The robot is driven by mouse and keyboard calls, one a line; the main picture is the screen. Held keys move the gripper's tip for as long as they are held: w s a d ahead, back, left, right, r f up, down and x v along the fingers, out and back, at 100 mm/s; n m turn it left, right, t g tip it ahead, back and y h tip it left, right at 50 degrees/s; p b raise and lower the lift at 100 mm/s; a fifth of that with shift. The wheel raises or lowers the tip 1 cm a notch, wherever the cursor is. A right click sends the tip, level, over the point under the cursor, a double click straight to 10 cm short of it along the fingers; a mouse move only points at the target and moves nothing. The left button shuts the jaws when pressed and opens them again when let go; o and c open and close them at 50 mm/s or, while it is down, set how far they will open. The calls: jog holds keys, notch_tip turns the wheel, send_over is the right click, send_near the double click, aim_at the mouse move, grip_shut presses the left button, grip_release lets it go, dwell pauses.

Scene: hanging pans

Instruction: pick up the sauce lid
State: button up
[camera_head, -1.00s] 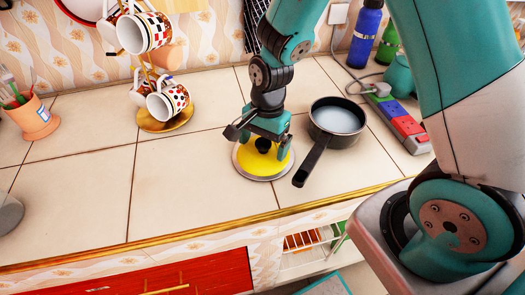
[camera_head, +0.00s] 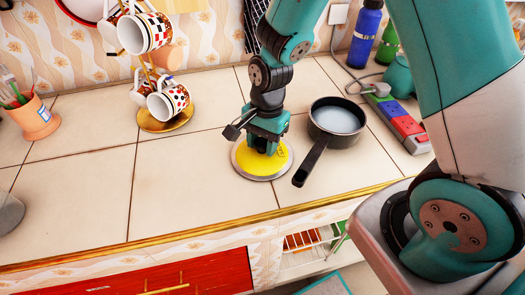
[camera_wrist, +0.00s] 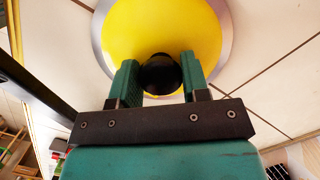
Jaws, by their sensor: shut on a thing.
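The sauce lid (camera_head: 243,163) is yellow with a silver rim and lies flat on the tiled counter, left of the saucepan. In the wrist view the lid (camera_wrist: 160,30) fills the top middle, with its round black knob (camera_wrist: 161,74) between my fingers. My gripper (camera_head: 262,148) points down over the lid and is shut on the knob, one finger on each side of it. In the wrist view my gripper (camera_wrist: 160,80) shows both teal fingers against the knob. In the head view the knob is hidden behind my fingers.
A dark saucepan (camera_head: 335,122) with pale contents stands close right, its handle (camera_head: 310,162) pointing toward the front edge. A power strip (camera_head: 405,124) lies at right. The counter left of the lid is clear.

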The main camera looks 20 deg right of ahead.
jog(key=shift+s+f, duration=0.25)
